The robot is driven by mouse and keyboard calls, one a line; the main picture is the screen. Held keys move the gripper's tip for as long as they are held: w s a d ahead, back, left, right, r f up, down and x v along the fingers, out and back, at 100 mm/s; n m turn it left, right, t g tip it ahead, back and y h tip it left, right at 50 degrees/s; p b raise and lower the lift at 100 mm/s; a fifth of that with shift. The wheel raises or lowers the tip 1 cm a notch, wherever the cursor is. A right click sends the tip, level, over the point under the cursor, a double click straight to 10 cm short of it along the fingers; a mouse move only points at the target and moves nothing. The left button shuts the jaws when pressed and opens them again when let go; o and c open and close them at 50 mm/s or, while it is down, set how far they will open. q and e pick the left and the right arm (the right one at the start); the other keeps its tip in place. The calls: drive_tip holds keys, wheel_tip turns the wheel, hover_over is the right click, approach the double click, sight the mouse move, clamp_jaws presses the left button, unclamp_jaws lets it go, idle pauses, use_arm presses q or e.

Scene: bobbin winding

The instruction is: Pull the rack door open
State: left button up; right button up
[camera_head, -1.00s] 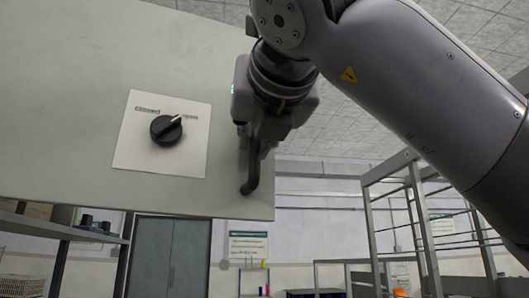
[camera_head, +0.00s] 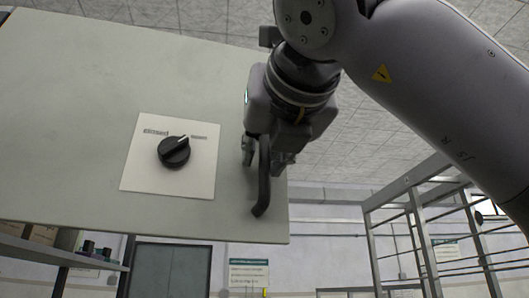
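The rack door (camera_head: 70,110) is a large pale grey-green panel filling the left of the head view. A black bar handle (camera_head: 262,190) hangs near its right edge, its lower end bare and its top hidden by my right gripper (camera_head: 265,153). The gripper's fingers show on either side of the upper handle, spread, with a narrow gap visible on the left side. A black knob (camera_head: 173,152) on a white plate (camera_head: 140,180) points up and right towards the "open" label. My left gripper is not in view.
A metal rack frame (camera_head: 415,240) stands at the right, below my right arm. A shelf with small items (camera_head: 90,250) is at lower left. A grey double door (camera_head: 170,270) and a wall sign (camera_head: 248,272) are in the background.

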drive_tip(key=shift+o, duration=0.6)
drive_tip(key=shift+w, duration=0.1)
drive_tip(key=v, duration=1.2)
